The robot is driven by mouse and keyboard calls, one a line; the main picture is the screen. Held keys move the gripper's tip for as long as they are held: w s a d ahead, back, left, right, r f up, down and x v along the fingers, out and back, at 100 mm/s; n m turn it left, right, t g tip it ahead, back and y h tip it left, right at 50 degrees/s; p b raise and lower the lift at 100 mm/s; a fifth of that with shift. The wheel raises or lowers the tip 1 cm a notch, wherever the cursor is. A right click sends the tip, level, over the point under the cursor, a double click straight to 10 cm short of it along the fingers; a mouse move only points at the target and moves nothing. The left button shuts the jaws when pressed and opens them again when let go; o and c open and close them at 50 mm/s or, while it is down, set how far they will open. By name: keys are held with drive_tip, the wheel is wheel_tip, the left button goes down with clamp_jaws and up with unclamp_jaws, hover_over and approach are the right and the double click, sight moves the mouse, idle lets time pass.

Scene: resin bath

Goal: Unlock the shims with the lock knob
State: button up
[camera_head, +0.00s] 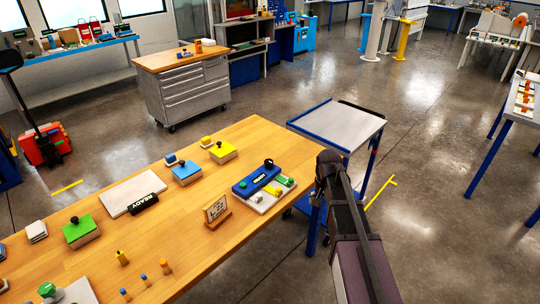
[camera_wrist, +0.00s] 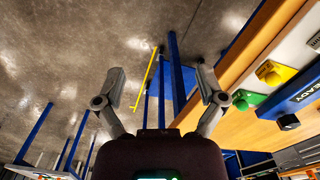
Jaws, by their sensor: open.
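A blue block (camera_head: 256,180) with a dark label lies across a pale plate (camera_head: 262,207) near the table's right end. A black knob (camera_head: 268,163), which looks like the lock knob, stands on its far end. Green and yellow pieces lie on the plate. In the wrist view the blue block (camera_wrist: 303,94), its black knob (camera_wrist: 288,122), a yellow piece (camera_wrist: 270,73) and a green piece (camera_wrist: 247,99) are at the right edge. My gripper (camera_wrist: 162,88) is open and empty, with floor between its fingers, clear of the block. In the head view I cannot make out the fingers.
The wooden table (camera_head: 215,240) also holds a small framed sign (camera_head: 216,209), a black READY sign (camera_head: 144,203), and blue, yellow and green stamp-like blocks. A grey-topped blue cart (camera_head: 335,125) stands just beyond the table's right end. Open floor lies to the right.

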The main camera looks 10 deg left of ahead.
drive_tip(key=w+a+r+m+p, duration=0.25)
drive_tip(key=w+a, duration=0.25)
drive_tip(key=w, duration=0.3)
drive_tip(key=w+a+r+m+p, duration=0.1)
drive_tip(key=w+a+r+p, duration=0.25)
drive_tip(key=w+a, duration=0.4)
wheel_tip(320, 180, up, 4)
drive_tip(key=m+p, duration=0.3)
hover_over(269, 161)
drive_tip(key=shift+a+r, duration=0.1)
drive_tip(key=shift+f+b, duration=0.25)
drive_tip(key=shift+b, duration=0.05)
wheel_tip(269, 161, down, 13)
drive_tip(key=b, duration=1.3)
drive_tip(key=shift+f, duration=0.15)
drive_tip(key=c, duration=1.1)
